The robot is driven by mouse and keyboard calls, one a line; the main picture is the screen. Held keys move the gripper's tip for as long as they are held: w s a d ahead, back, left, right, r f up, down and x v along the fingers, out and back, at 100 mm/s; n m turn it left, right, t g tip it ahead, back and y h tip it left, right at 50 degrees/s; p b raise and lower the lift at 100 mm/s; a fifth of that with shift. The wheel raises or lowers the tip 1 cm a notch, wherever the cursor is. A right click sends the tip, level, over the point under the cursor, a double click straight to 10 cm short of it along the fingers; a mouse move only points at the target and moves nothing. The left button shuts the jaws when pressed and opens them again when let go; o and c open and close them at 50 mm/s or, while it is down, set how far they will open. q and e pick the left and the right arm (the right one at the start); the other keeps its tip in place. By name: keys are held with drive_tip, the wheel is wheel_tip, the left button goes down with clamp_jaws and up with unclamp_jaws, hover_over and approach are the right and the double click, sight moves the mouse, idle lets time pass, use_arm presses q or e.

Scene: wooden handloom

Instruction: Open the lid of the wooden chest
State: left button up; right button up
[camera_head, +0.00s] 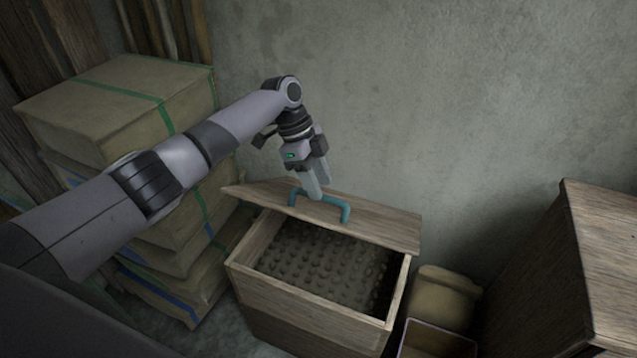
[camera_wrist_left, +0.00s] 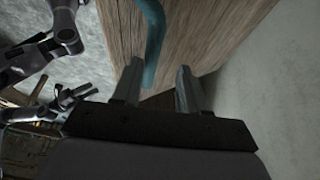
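The wooden chest (camera_head: 300,316) stands by the wall in the head view, its top largely uncovered and its dark, studded inside showing. Its wooden lid (camera_head: 385,228) is raised and tilted at the back, toward the wall. A teal handle (camera_head: 343,212) is on the lid; it also shows in the left wrist view (camera_wrist_left: 153,45). My left gripper (camera_head: 314,194) is at the handle, fingers pointing down. In the left wrist view its fingers (camera_wrist_left: 157,92) are apart, with the handle's end nearer the left finger. A gripper, apparently my right one (camera_wrist_left: 70,97), is small at the left there.
Stacked boxes with green and blue bands (camera_head: 120,105) stand left of the chest. A small tan container (camera_head: 445,295) and an open box (camera_head: 437,338) are at its right. A wooden cabinet (camera_head: 570,265) stands farther right. The wall (camera_head: 430,90) is close behind.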

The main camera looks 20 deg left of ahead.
use_arm(q)
drive_tip(key=v, duration=0.6)
idle(0.3)
